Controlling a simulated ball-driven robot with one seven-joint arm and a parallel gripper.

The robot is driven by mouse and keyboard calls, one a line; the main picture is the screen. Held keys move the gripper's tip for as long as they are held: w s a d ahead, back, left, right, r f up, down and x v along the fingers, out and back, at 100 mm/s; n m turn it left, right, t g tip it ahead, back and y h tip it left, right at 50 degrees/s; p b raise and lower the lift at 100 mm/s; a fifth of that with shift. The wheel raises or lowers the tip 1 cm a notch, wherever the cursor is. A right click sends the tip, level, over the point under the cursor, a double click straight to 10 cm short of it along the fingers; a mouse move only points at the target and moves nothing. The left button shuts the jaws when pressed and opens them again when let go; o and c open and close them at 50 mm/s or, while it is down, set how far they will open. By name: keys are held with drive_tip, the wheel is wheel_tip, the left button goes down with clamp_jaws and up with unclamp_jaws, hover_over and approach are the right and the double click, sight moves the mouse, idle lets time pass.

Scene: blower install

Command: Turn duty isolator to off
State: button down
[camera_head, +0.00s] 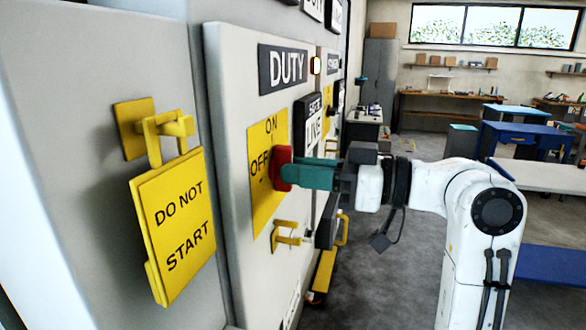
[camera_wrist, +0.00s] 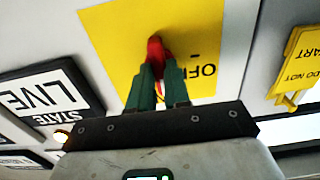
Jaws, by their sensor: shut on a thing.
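The duty isolator is a red handle (camera_head: 279,160) on a yellow plate (camera_head: 264,200) on the grey panel, under the black DUTY sign (camera_head: 283,69). ON is printed at the plate's top and OFF at its left. My gripper (camera_head: 290,172) has its green fingers shut on the red handle. The wrist view shows the handle (camera_wrist: 155,48) between both fingers (camera_wrist: 158,72), with OFF beside it on the yellow plate (camera_wrist: 110,40). The fingers cover part of the handle, so its exact angle is hard to tell. ON is not visible in the wrist view.
A yellow DO NOT START tag (camera_head: 178,225) hangs from a yellow bracket (camera_head: 152,128) at left. A yellow hasp (camera_head: 287,236) juts out below the isolator plate. A STATE LIVE sign (camera_head: 312,125) is beside it. A lamp (camera_head: 316,66) glows. Benches stand farther right.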

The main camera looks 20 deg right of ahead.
drive_tip(key=shift+f+n+b, duration=0.15)
drive_tip(key=shift+n+b, duration=0.15)
drive_tip(key=shift+b, duration=0.3)
drive_tip(key=shift+n+b, duration=1.6)
drive_tip(key=shift+b, duration=0.45)
drive_tip(key=shift+n, duration=0.4)
drive_tip(key=shift+b, duration=0.5)
